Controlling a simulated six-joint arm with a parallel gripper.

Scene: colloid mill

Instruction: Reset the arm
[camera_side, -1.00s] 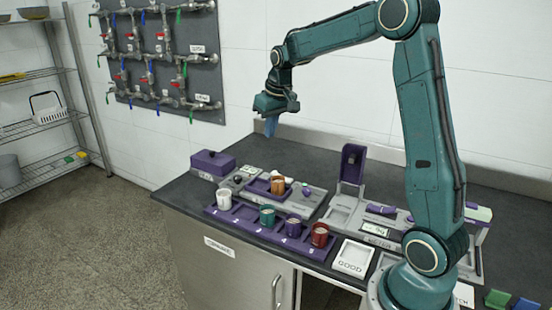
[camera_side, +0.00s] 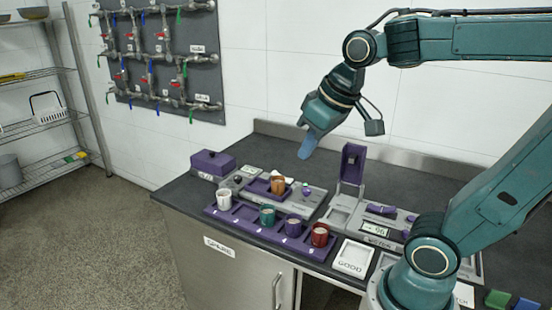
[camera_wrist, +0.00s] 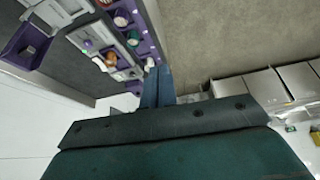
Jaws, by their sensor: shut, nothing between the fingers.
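My gripper (camera_side: 308,146) is in the air above the back of the dark bench (camera_side: 440,168), with its blue fingers pointing down and to the left. The fingers are shut and empty. In the wrist view the shut fingers (camera_wrist: 157,86) show in the middle, apart from the bench and everything on it.
A purple rack (camera_side: 212,211) holds white, green, purple and red cups. An orange cup (camera_side: 278,184) stands on the grey machine behind it. A device with a raised purple lid (camera_side: 352,163) and a GOOD tray (camera_side: 352,258) are to the right. Pipes hang on the wall panel (camera_side: 170,50).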

